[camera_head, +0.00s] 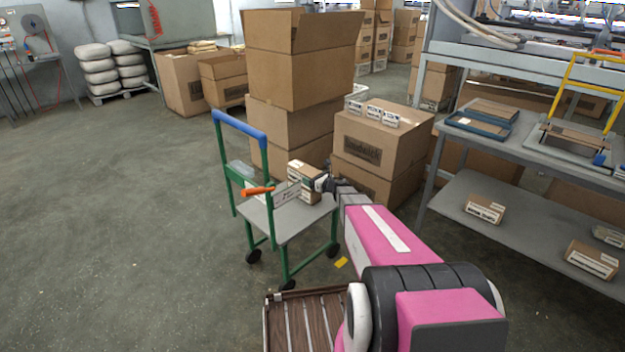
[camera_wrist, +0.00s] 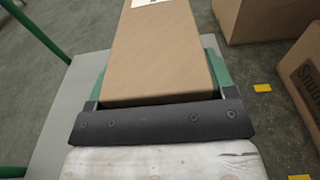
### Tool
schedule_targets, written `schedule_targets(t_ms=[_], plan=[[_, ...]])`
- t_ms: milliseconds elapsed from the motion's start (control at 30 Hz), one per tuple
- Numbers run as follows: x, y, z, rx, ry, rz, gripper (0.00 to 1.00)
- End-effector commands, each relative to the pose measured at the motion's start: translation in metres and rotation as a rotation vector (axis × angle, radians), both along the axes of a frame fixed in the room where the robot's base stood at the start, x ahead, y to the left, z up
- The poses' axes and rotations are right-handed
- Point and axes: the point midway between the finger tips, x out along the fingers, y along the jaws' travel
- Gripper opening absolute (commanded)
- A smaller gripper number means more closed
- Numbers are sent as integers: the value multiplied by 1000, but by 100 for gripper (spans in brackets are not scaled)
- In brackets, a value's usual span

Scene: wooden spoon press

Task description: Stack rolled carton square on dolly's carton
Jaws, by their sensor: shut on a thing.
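A small brown carton (camera_head: 308,174) with a pale label is at the fingertips of my gripper (camera_head: 322,184), over the grey deck of the dolly (camera_head: 262,221). My gripper comes at it from the right. In the wrist view, a brown carton (camera_wrist: 160,48) stretches away just beyond the dark gripper bar (camera_wrist: 160,124), with a white label at its far end. The gripper is shut on a carton. A white lettered piece (camera_head: 287,195) lies left of the carton. I cannot tell a second carton apart on the dolly, nor whether the held one touches anything beneath.
Tall stacked cartons (camera_head: 300,60) and a wide labelled carton (camera_head: 380,140) stand close behind and right of the dolly. The dolly's blue handle (camera_head: 238,128) rises at left. A grey workbench (camera_head: 465,195) holds more small cartons at right. The left floor is clear.

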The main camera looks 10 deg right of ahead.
Motion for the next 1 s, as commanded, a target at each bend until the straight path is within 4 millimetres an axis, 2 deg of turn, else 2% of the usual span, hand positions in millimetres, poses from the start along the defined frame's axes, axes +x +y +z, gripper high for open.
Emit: schedule_targets(t_ms=[167,200,233,567,767,1000], plan=[[0,0,-3,1,0,0,43],[0,0,-3,1,1,0,89],[0,0,-3,1,1,0,99],[-1,0,1,0,0,0,100],[-26,-17,4,-1,1,-2,100],[-65,-46,9,0,1,-2,100]])
